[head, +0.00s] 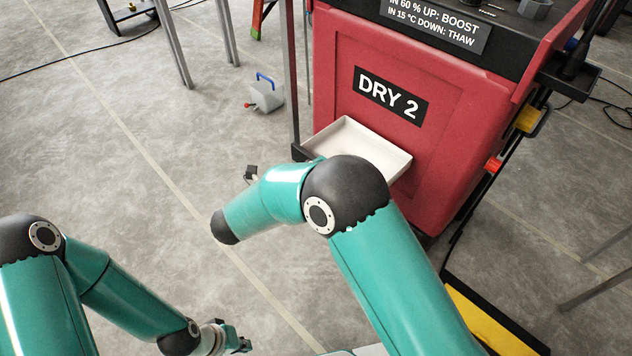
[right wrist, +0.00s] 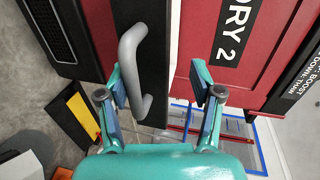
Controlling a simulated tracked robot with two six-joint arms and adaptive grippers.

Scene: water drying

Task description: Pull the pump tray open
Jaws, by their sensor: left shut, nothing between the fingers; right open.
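A dark front panel (right wrist: 160,38) with a grey bar handle (right wrist: 130,50) shows in the right wrist view, beside the red dryer front marked DRY 2. I take this panel for the pump tray's front; whether it is pulled out at all I cannot tell. My right gripper (right wrist: 158,72) is open, one finger on each side of the handle's lower end in the picture. No contact is clear. In the head view my right arm hides this gripper and the handle. My left gripper (head: 238,346) is shut and empty at the bottom edge, far from the dryer.
The red dryer (head: 440,150) bears a shallow white tray (head: 338,130) jutting from its front. A small grey container with a blue handle (head: 266,95) stands on the floor. A yellow-and-black object (head: 490,318) lies at lower right.

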